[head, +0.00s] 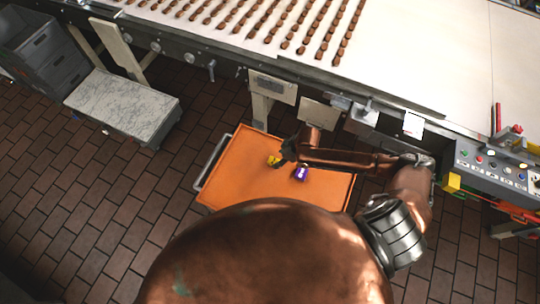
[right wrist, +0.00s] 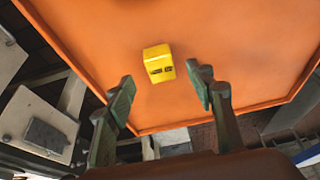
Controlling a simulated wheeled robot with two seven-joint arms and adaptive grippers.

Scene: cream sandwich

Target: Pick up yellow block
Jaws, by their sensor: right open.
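The yellow block (head: 273,160) lies on the orange tray cart (head: 228,185), near the middle of its top. In the right wrist view the yellow block (right wrist: 158,64) sits ahead of and between my open fingers, with a dark marking on its face. My right gripper (head: 285,158) is right beside the block in the head view, partly overlapping it. In the wrist view the right gripper (right wrist: 161,96) has its two greenish finger pads wide apart and nothing between them at the tips. My left gripper is not in view.
A purple object with a white mark (head: 301,173) lies on the tray to the right of the block. The tray has a raised rim and a metal handle (head: 212,162) at left. A conveyor (head: 440,50) with rows of brown pieces and a control panel (head: 500,170) stand beyond it.

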